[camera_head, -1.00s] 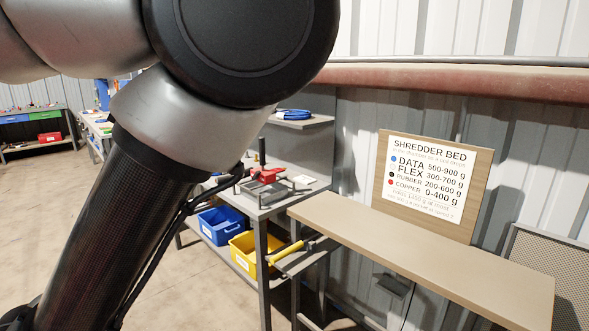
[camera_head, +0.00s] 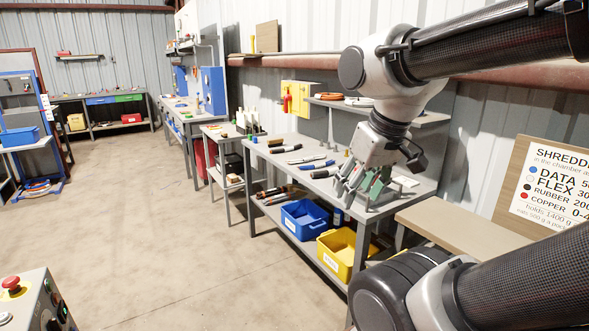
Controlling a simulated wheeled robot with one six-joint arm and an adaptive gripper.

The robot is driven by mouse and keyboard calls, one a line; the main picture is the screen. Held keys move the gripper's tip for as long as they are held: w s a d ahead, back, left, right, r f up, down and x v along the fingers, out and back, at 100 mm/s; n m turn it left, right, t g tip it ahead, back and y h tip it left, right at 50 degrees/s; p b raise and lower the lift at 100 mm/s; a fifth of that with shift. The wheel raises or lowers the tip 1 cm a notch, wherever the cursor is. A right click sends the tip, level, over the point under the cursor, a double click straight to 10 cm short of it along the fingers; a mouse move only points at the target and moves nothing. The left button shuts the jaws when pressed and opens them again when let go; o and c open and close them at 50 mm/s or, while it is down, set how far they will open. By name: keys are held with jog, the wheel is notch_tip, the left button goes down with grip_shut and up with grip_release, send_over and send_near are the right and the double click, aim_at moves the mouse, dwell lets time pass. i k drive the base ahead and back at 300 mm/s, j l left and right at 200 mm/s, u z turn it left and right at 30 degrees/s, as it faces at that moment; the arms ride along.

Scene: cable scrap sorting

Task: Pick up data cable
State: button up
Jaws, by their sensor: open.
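My gripper (camera_head: 356,196) is open and points down over the grey workbench (camera_head: 262,155), near its right end. Nothing shows between its fingers. I cannot make out a data cable for certain now. The sign (camera_head: 556,185) marks DATA with a blue dot. The wall shelf (camera_head: 430,119) behind my arm holds an orange coil (camera_head: 330,97) and a pale coil (camera_head: 358,101). My arm covers part of that shelf, and no blue coil shows there.
Hand tools (camera_head: 317,164) lie on the bench left of my gripper. A blue bin (camera_head: 304,222) and a yellow bin (camera_head: 338,258) stand on its lower shelf. A tan board (camera_head: 450,232) lies to the right.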

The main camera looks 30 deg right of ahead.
aim_at(318, 165)
jog(key=j+z, duration=0.1)
jog(key=z, duration=0.7)
jog(key=i+j, duration=0.95)
jog(key=i, duration=0.25)
jog(key=i+j, duration=0.5)
jog(key=i+j+z, duration=0.35)
jog(key=i+j, duration=0.15)
jog(key=i+j+z, duration=0.3)
jog(key=i+j, duration=0.2)
jog(key=j, duration=0.15)
jog(key=z, duration=0.8)
